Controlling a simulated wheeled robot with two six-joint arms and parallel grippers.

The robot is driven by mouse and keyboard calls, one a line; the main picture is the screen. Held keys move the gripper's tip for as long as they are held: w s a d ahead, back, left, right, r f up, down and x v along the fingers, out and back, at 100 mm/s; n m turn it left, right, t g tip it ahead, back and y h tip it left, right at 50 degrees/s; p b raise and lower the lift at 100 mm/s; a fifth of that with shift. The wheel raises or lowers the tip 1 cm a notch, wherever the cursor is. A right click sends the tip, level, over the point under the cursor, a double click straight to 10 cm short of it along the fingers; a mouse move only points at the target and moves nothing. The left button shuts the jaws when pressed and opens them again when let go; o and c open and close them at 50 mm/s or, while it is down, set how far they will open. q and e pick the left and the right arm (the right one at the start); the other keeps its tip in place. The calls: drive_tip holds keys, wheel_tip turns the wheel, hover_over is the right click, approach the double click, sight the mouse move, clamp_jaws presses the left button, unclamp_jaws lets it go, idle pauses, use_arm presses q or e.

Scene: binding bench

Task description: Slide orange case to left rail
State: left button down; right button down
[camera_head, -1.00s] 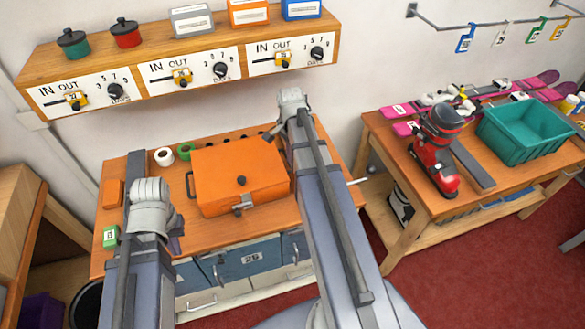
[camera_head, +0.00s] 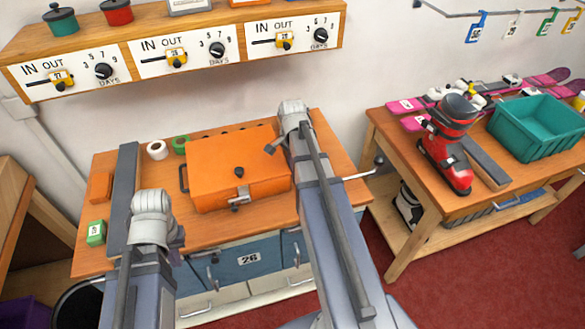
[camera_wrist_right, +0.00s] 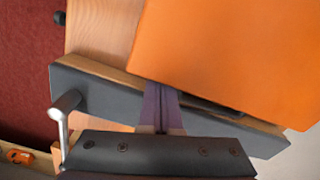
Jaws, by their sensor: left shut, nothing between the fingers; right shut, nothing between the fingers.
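The orange case (camera_head: 238,165) lies shut on the wooden bench, its latch facing the front. The left rail is a dark grey bar (camera_head: 122,190) on the bench, with a gap of bare wood between it and the case. My right gripper (camera_head: 275,146) is shut and empty by the case's right side. In the right wrist view its purple fingers (camera_wrist_right: 160,105) point down near the edge of the orange case (camera_wrist_right: 235,55); I cannot tell whether they touch. My left gripper (camera_head: 177,236) is shut and empty near the front edge, right of the rail.
White (camera_head: 157,150) and green (camera_head: 180,145) tape rolls stand behind the gap. A green box (camera_head: 96,233) and an orange block (camera_head: 101,187) lie left of the rail. A dark bar with a handle (camera_wrist_right: 95,95) crosses the right wrist view.

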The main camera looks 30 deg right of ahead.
drive_tip(key=shift+a+f, duration=0.1)
drive_tip(key=shift+f, duration=0.05)
drive_tip(key=a, duration=1)
drive_tip(key=s+a, duration=0.1)
drive_tip(key=a, duration=0.4)
drive_tip(key=shift+d, duration=0.1)
idle(0.8)
